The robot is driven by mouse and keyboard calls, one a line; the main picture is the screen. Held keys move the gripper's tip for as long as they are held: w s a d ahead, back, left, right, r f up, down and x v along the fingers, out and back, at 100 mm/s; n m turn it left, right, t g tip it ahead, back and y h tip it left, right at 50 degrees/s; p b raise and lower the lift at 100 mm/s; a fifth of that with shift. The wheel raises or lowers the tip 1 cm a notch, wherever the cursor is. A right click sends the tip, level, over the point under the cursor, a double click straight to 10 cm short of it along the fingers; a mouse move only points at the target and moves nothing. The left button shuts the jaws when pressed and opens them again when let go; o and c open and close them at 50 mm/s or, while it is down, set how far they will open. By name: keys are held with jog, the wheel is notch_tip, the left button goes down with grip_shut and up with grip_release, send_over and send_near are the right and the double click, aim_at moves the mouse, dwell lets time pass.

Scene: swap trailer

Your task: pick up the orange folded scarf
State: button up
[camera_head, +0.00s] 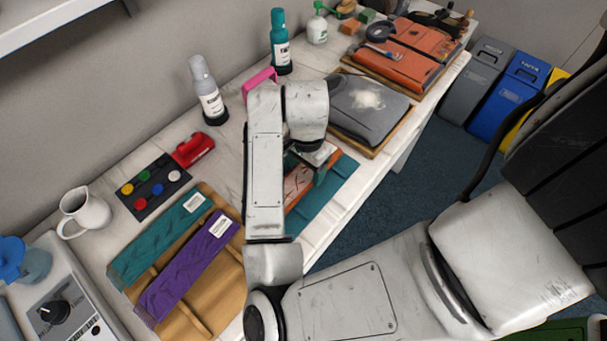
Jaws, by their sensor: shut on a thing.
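The orange folded scarf (296,184) lies over a teal cloth (335,190) near the front edge of the white table. My arm covers its left part. My gripper (318,165) is at the scarf's upper right end and is shut on it. The fingertips are partly hidden by my wrist, and I cannot tell whether the scarf is lifted off the teal cloth.
A wooden tray (222,292) with teal and purple folded scarves is left of my arm. A grey folded garment (365,108) on a board lies just beyond my gripper. Bottles, a red object (193,149) and a white pitcher (84,213) stand along the back.

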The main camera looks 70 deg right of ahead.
jog(key=shift+c, duration=1.2)
jog(key=shift+r, duration=0.15)
